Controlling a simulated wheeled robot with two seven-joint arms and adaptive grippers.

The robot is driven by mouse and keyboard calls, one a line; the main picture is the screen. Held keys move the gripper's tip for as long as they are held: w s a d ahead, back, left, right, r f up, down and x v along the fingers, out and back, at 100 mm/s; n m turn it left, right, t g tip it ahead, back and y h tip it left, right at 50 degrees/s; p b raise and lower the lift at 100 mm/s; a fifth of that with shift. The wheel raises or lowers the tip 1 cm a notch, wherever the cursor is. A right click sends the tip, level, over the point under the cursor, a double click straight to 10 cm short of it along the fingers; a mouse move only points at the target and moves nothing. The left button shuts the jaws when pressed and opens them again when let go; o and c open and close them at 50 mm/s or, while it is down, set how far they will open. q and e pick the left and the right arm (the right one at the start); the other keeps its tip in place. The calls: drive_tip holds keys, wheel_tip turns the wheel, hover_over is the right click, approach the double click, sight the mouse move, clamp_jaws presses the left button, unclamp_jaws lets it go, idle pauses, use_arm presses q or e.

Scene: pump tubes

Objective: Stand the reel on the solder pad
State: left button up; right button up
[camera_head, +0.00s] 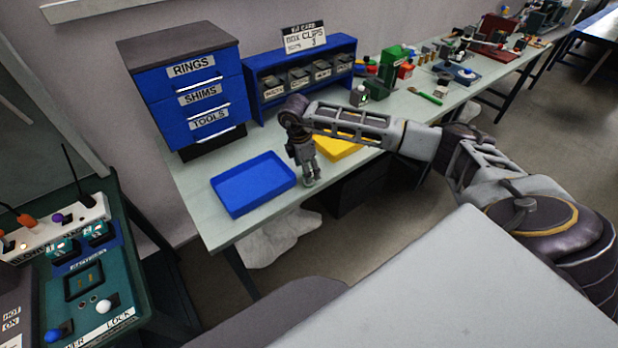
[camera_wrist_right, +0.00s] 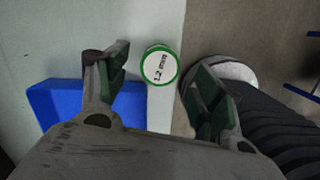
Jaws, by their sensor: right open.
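The reel (camera_wrist_right: 160,66), round with a green rim and a white label reading "1.2 mm", shows in the right wrist view with its label face towards the camera. It is at the bench's front edge. My right gripper (camera_head: 310,181) points down at this edge in the head view, beside the blue tray. In the right wrist view its fingers (camera_wrist_right: 160,88) are open, one on each side of the reel, with gaps visible. The reel is hard to make out in the head view. I cannot tell which surface is the solder pad. My left gripper is out of view.
A blue tray (camera_head: 233,207) lies left of the gripper, and a yellow tray or pad (camera_head: 337,148) lies behind it, partly hidden by my right arm. Blue drawers (camera_head: 196,92) and a blue clip rack (camera_head: 262,108) stand at the back. A control panel (camera_head: 92,270) is at left.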

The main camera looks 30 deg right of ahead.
drive_tip(key=shift+d+f+p, duration=0.15)
drive_tip(key=shift+d+f, duration=0.05)
drive_tip(key=shift+f, duration=0.7)
drive_tip(key=shift+d+f+p, duration=0.15)
drive_tip(key=shift+d+f, duration=0.05)
drive_tip(key=shift+f, duration=0.65)
drive_tip(key=c, duration=1.4)
drive_tip(key=shift+r, duration=0.1)
drive_tip(key=shift+r+b, duration=0.75)
drive_tip(key=shift+r, duration=4.2)
